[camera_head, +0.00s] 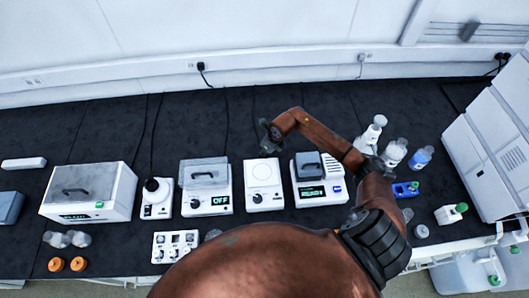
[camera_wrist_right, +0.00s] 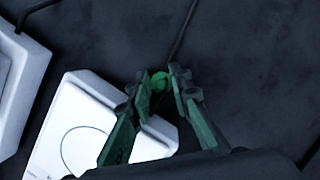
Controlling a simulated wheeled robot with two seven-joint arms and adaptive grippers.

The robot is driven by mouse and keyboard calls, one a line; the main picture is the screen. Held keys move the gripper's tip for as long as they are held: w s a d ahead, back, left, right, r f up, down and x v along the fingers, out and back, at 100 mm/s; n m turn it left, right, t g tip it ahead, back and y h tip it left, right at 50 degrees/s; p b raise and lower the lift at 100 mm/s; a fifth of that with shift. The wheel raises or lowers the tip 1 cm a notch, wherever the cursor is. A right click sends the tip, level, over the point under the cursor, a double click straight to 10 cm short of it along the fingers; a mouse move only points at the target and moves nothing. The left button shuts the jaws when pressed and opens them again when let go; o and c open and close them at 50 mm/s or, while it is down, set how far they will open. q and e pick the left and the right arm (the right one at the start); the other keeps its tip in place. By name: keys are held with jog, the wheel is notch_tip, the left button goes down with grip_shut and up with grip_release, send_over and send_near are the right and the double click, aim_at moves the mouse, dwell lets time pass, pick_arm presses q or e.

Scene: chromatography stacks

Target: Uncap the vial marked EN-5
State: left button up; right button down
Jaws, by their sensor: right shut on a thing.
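My right gripper (camera_wrist_right: 160,85) is shut on a small round green thing (camera_wrist_right: 159,80), which looks like a cap seen from above. Whether a vial hangs below it is hidden. In the head view my right gripper (camera_head: 268,131) is over the dark bench, behind the white round-plate device. No EN-5 label is readable in either view. A small blue holder (camera_head: 402,191) with a green spot on it stands to the right of my right arm. My left gripper is not in view.
A row of devices lines the bench: a large lidded box (camera_head: 88,191), a lidded unit reading OFF (camera_head: 206,187), a round-plate device (camera_head: 264,184) and a grey-topped device (camera_head: 318,180). Bottles (camera_head: 394,153) stand right. The bench behind the devices is largely clear.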

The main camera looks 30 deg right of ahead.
jog(key=c, duration=2)
grip_release()
jog(key=shift+f, duration=0.15)
jog(key=shift+c, duration=0.2)
jog(key=v, duration=1.2)
jog(key=shift+r, duration=0.2)
jog(key=shift+w+r, duration=0.1)
jog(key=shift+r, duration=0.05)
